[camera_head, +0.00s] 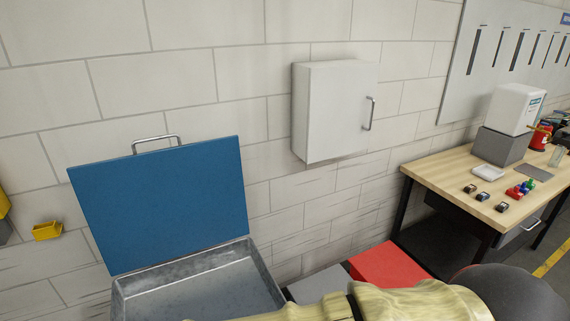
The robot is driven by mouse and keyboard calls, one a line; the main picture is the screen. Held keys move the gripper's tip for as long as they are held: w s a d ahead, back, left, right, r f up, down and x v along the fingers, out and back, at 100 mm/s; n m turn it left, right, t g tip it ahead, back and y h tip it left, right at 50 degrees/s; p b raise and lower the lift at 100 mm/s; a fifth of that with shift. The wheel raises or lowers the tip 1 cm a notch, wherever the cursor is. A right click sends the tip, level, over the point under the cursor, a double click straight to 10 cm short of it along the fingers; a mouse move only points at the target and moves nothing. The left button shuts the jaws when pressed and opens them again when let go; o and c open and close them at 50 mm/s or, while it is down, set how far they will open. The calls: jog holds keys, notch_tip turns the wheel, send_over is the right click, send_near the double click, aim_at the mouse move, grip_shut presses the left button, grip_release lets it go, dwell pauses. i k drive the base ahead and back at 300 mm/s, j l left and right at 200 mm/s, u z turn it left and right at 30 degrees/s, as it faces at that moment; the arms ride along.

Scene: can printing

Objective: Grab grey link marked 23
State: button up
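Three small dark pieces with light tops lie on the wooden workbench (437,172) at the right: one at the back (470,188), one in the middle (482,195) and one nearer the front edge (501,207). They could be links, but they are too small for me to read any number. I cannot tell which piece, if any, is the grey link marked 23. My gripper is not in view.
Small red, blue and green pieces (520,190), a white dish (488,172) and a grey block (500,146) under a white box (515,108) share the bench. An open blue-lidded metal box (160,205), a red surface (388,264) and a wall cabinet (330,110) stand left of it.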

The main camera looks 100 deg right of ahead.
aim_at(501, 207)
jog(key=z, duration=4.9)
jog(key=l, duration=0.25)
jog(key=i+l, duration=1)
jog(key=l, duration=0.2)
jog(key=i, duration=0.7)
jog(key=i+j, duration=0.15)
jog(key=i, duration=0.6)
jog(key=i+j, duration=0.35)
jog(key=j, duration=0.3)
